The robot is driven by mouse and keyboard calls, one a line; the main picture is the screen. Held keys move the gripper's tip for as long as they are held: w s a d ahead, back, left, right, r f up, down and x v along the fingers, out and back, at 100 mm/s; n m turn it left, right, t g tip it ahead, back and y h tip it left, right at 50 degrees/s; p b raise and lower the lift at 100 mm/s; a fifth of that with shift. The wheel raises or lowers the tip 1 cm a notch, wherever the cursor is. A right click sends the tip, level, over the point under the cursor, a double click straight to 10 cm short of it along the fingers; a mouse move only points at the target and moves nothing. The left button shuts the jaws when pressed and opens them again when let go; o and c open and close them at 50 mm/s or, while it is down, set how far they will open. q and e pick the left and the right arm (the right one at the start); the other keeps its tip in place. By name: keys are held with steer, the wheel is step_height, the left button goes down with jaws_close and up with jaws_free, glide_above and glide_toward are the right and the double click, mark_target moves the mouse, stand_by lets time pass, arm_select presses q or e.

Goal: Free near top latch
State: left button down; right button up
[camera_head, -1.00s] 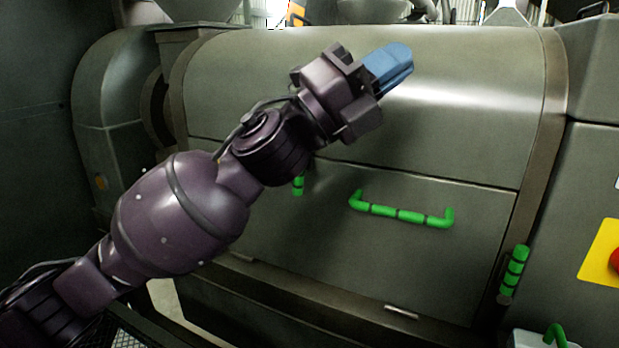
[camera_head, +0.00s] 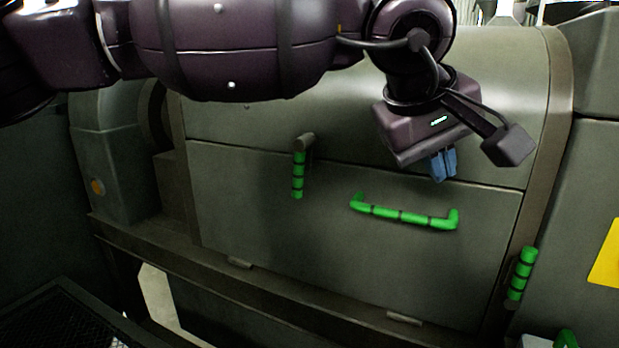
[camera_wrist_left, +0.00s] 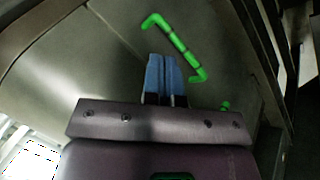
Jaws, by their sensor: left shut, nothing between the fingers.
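My left gripper (camera_head: 443,164) has blue fingers that are together and empty. It points down in front of the machine's panel, above the right part of the green bar handle (camera_head: 403,214), and looks apart from it. One green-gripped latch (camera_head: 298,174) hangs upright from a pivot at the panel's upper edge, left of the handle. Another green-gripped lever (camera_head: 522,274) stands at the panel's lower right. In the left wrist view the shut fingers (camera_wrist_left: 166,75) point towards the handle (camera_wrist_left: 178,45), and a small green piece (camera_wrist_left: 225,106) shows to the right. My right gripper is out of view.
The flat panel (camera_head: 250,220) lies below the machine's curved cover (camera_head: 250,125). A ledge (camera_head: 330,300) runs along its bottom. A yellow plate (camera_head: 606,255) is at the right edge, and a dark mesh tray (camera_head: 60,320) is at lower left.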

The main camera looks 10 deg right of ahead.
mark_target(303, 168)
arm_select(q)
steer(key=w+a+m+t+y, duration=0.5)
steer(key=w+a+m+y, duration=0.2)
steer(key=w+a, duration=0.15)
steer(key=w+a+f, duration=0.1)
steer(key=w+f, duration=0.1)
steer(key=w, duration=0.1)
steer(key=w+a+f, duration=0.1)
steer(key=w+f, duration=0.2)
steer(key=w+a+f, duration=0.2)
steer(key=f, duration=0.1)
steer(key=shift+w+f, duration=0.1)
steer(key=shift+w, duration=0.3)
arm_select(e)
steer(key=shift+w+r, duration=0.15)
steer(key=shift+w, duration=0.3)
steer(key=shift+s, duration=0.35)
